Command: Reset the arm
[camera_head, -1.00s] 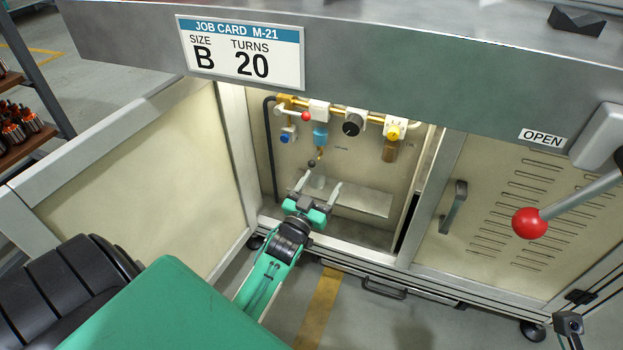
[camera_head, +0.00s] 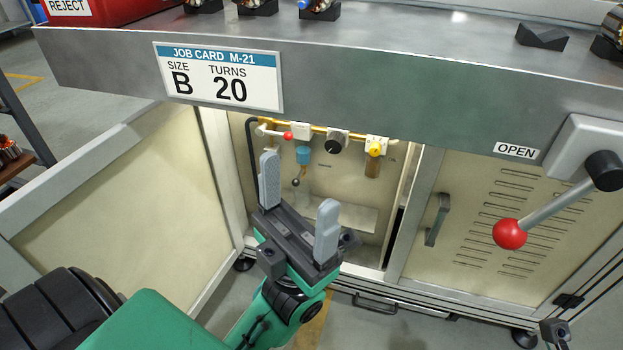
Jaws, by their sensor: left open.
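My left gripper (camera_head: 298,208) is open and empty, its two grey fingers spread and pointing up. It stands in front of the open cabinet bay (camera_head: 340,215), below the bench edge, and hides part of the bay. My green left arm (camera_head: 150,322) comes in from the lower left. My right gripper does not show clearly; only a small dark part is at the lower right edge.
The bay holds yellow pipes with a red-knobbed valve (camera_head: 288,135), a black knob (camera_head: 334,146) and a yellow knob (camera_head: 375,149). A lever with a red ball (camera_head: 510,234) sticks out at right under an OPEN label (camera_head: 515,150). The bench (camera_head: 400,75) overhangs above; an open door (camera_head: 120,200) stands at left.

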